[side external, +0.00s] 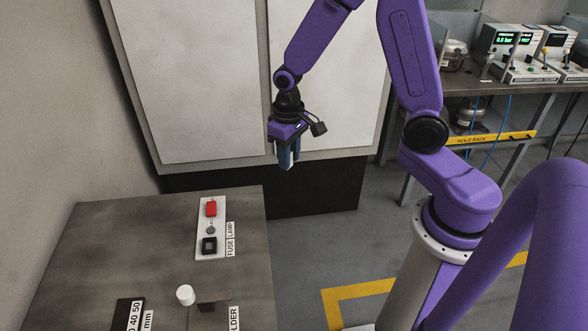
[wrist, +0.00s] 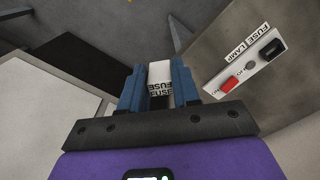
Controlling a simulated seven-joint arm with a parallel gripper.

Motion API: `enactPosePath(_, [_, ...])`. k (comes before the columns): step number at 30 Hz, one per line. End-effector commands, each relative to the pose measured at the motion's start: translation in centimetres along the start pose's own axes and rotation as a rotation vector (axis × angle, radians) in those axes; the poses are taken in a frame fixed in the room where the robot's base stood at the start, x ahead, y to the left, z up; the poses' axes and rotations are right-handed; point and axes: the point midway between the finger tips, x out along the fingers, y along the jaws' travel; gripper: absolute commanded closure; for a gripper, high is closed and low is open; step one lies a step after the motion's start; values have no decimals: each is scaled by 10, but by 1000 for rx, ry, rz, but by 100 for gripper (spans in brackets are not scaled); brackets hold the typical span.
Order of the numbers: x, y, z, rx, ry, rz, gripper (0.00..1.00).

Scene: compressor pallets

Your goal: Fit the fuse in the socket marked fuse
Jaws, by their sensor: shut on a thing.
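My gripper (side external: 287,163) is shut on the fuse, high in the air off the right edge of the table. In the wrist view, my gripper's blue fingers (wrist: 158,88) hold the fuse (wrist: 159,73), a white block with FUSE printed on it. The fuse is mostly hidden by the fingers in the side view. The black socket (side external: 209,246), by the FUSE label, sits on a white plate (side external: 204,226) on the table. The socket also shows at the upper right of the wrist view (wrist: 271,49). The fuse is apart from the socket.
A red part (side external: 211,208) by the LAMP label shares the plate with the socket. A white cylinder (side external: 185,294) and a black scale marked mm (side external: 128,315) are at the table's front. The table (side external: 110,240) left of the plate is clear. Instruments stand on a bench (side external: 530,87) at right.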

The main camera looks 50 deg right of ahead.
Motion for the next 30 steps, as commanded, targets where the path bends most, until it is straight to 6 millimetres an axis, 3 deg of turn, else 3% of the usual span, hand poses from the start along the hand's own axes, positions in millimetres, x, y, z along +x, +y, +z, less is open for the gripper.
enactPosePath(5, [6, -51, -28, -177, -1, 0, 100])
enactPosePath(9, [14, -107, -48, -360, -1, 0, 100])
enactPosePath(15, [25, -179, -62, -585, -2, 0, 100])
enactPosePath(18, [29, -204, -64, -663, -1, 0, 100])
enactPosePath(24, [33, -229, -64, -737, -1, 0, 100])
enactPosePath(30, [33, -231, -64, -745, -1, 0, 100])
